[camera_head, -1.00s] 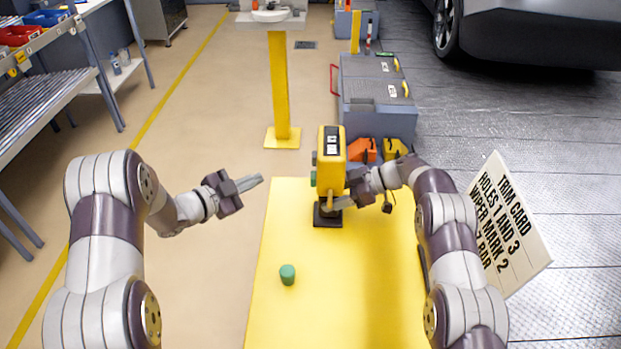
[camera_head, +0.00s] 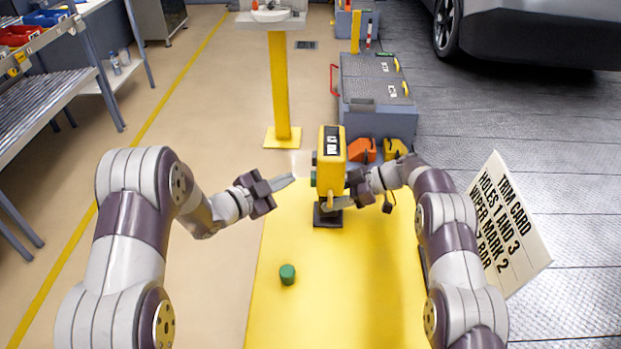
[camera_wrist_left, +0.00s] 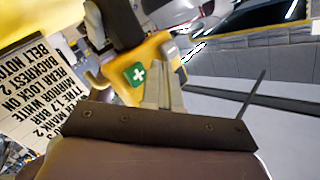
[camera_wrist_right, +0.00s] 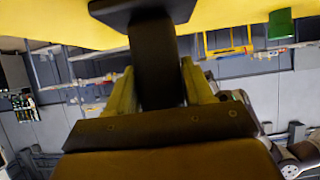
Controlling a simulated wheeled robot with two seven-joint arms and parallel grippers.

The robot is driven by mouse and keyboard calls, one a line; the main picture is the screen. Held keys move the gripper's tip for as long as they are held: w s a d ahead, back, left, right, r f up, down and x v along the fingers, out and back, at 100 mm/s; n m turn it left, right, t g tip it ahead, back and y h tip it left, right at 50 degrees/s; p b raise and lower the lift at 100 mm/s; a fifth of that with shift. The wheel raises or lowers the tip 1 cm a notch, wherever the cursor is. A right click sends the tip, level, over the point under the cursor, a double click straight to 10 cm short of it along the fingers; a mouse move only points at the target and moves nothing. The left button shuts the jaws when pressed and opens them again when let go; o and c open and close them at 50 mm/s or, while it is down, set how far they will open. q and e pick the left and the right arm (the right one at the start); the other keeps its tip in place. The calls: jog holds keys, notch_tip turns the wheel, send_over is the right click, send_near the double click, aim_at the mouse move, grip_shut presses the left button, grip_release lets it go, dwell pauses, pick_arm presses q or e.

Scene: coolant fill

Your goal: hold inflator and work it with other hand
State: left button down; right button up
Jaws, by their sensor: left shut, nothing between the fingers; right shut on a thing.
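The yellow inflator (camera_head: 332,158) stands upright on a dark base (camera_head: 327,215) on the yellow table (camera_head: 330,290). It has a label on its front and a green knob on its left side. My right gripper (camera_head: 338,203) is shut on its dark lower stem, which shows between the fingers in the right wrist view (camera_wrist_right: 157,65). My left gripper (camera_head: 285,181) is shut and empty, a little left of the inflator. Its closed fingers (camera_wrist_left: 163,85) point at a yellow body with a green cross patch in the left wrist view. Whether they touch is unclear.
A small green cylinder (camera_head: 287,274) stands on the table in front of the inflator. Orange (camera_head: 362,150) and yellow (camera_head: 394,149) items sit behind it, near a grey cabinet (camera_head: 376,95). A trim card (camera_head: 508,225) leans at the right.

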aim_at(314, 179)
pick_arm(q)
jog(key=shift+d, duration=0.9)
jog(key=shift+d, duration=0.1)
dwell(1.3)
jog(key=shift+d, duration=0.3)
jog(key=shift+d, duration=0.5)
dwell(4.9)
